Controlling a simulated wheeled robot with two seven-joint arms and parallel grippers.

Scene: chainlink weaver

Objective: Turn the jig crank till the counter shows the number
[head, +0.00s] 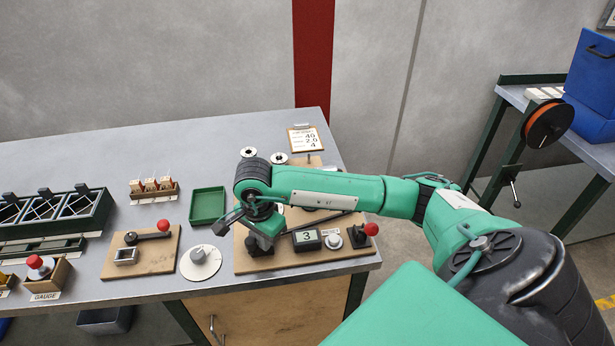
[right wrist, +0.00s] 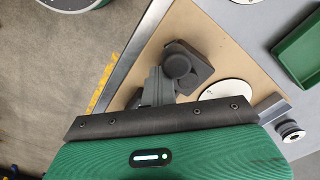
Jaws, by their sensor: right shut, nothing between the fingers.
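The jig board (head: 345,255) lies at the bench's front right. Its counter (head: 306,237) shows 3. A small dial (head: 333,241) and a black lever with a red ball (head: 371,229) are right of the counter. My arm hides part of the board. My left gripper is out of view.
A card (head: 305,139) with the numbers 40, 2.0 and 4 stands behind the board. A green tray (head: 207,205), a white round dial (head: 200,262) and a second board with a red-knobbed lever (head: 140,251) are to the left. Bare bench top (head: 100,160) is free at the back.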

